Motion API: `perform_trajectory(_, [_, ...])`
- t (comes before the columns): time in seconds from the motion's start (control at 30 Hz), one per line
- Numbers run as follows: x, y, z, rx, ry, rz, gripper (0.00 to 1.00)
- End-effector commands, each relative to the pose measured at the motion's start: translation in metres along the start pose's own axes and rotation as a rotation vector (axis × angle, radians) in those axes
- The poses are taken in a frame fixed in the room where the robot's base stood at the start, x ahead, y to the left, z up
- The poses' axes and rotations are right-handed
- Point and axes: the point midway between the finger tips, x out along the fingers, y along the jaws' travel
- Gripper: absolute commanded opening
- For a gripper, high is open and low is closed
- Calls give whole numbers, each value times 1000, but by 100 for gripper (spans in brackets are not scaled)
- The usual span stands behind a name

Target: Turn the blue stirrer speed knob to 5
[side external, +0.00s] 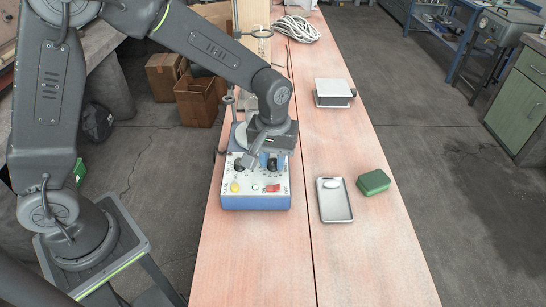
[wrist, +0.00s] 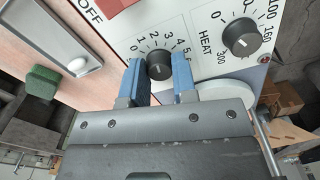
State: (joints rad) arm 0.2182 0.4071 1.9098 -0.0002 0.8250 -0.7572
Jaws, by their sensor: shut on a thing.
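The stirrer unit, a blue and white box (side external: 255,202), stands on the bench with its sloped panel showing. In the wrist view the knob (wrist: 159,66) with the scale from 0 to about 6 looks dark grey, not blue. My gripper (wrist: 160,74) has blue fingers, one on each side of this knob, and is shut on it. The pale pointer line on the knob is small, and its exact reading is unclear. In the side view my gripper (side external: 262,160) is down at the panel and partly hides the knobs.
A HEAT knob (wrist: 240,37) sits close to the gripped knob. A red switch (side external: 273,188) and yellow button (side external: 235,187) are on the panel. The bench front is clear.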

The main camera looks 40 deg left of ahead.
Motion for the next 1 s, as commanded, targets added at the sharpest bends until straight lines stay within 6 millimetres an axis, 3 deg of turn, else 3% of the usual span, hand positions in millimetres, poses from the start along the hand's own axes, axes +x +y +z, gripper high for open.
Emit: perform_trajectory(1.0, [1, 0, 0, 961, 2, -1, 2])
